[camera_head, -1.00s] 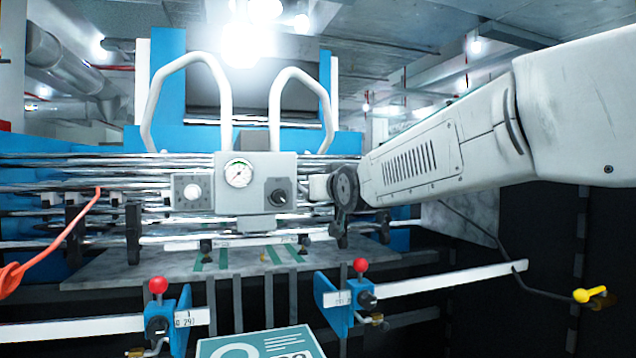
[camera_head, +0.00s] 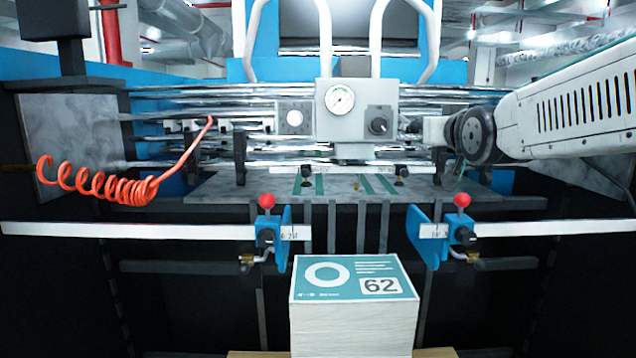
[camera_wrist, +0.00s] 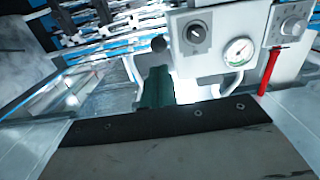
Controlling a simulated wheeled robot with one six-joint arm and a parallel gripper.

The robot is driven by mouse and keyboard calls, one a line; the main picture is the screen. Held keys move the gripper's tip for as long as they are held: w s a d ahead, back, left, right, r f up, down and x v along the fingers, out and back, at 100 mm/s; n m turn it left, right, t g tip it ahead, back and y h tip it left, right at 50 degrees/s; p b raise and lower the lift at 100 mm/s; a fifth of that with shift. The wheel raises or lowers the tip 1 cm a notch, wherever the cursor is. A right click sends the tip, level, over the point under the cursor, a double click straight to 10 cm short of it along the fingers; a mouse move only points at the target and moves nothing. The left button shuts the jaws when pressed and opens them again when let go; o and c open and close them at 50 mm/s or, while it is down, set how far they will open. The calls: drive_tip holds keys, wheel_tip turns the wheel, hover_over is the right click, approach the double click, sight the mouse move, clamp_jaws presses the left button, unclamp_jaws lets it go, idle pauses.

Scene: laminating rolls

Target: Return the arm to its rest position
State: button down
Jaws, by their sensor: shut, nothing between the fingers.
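My arm (camera_head: 570,115) reaches in from the right edge of the head view. Its dark round wrist joint (camera_head: 473,136) is just right of the machine's control box (camera_head: 352,110); my gripper is mostly hidden there. In the wrist view, my gripper (camera_wrist: 157,75) appears as narrow dark-green fingers, shut and empty, beyond its grey body. The control box (camera_wrist: 222,45) is close by in that view, upside down, with its gauge (camera_wrist: 238,52) and knob (camera_wrist: 195,33). I cannot tell how far the fingers are from it.
A stack with a teal top marked 62 (camera_head: 352,282) stands in front of the machine. Two blue clamps (camera_head: 278,240) (camera_head: 420,236) with red knobs sit on white rails. An orange coiled hose (camera_head: 120,190) hangs at left. Metal rollers and white curved pipes lie behind the box.

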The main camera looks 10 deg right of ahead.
drive_tip(key=s+a+f+g+y, duration=0.1)
drive_tip(key=s+f+g, duration=0.3)
drive_tip(key=f, duration=0.4)
drive_tip(key=s+a+f+g, duration=0.1)
drive_tip(key=s+f+g, duration=0.35)
drive_tip(key=f, duration=0.25)
drive_tip(key=s+a+f+g, duration=0.2)
drive_tip(key=s+f, duration=0.1)
drive_tip(key=s, duration=0.5)
drive_tip(key=s+a+f+g+y, duration=0.1)
drive_tip(key=s+a+f+g, duration=0.1)
drive_tip(key=s, duration=0.6)
drive_tip(key=s+a+f+n+g, duration=0.1)
drive_tip(key=s+f+g, duration=0.2)
drive_tip(key=s+f, duration=0.2)
drive_tip(key=s, duration=0.3)
drive_tip(key=shift+a+f+y, duration=0.15)
drive_tip(key=shift+a+y, duration=0.25)
drive_tip(key=shift+s+g, duration=0.1)
drive_tip(key=shift+g, duration=0.15)
